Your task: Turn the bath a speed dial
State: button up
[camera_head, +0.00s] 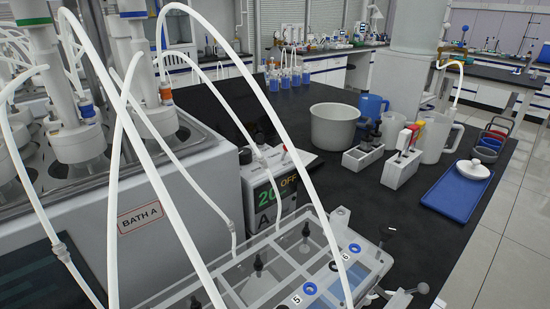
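Bath A (190,178) is the large grey bath at the left, with a "BATH A" label (140,217) on its front wall. Next to it stands a small grey control box (287,215) whose dark display shows a green "20", an orange "OFF" and an "A". A black round knob (245,157) shows at the bath's right corner, behind the box. I cannot tell whether it is the speed dial. No other dial face shows clearly, and white tubes cross in front of this area. My gripper is not in view.
A clear-lidded tank (262,288) with ports marked 5 and 6 stands in front of the box. White tubes (165,195) arch across the left half. A grey pot (334,127), bottle holders (402,168), a jug (440,138) and a blue tray (457,194) stand on the black bench (385,215).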

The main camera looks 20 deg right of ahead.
aim_at(245, 156)
jog(key=l+z, duration=0.5)
jog(key=l, duration=1.1)
jog(key=i, duration=0.05)
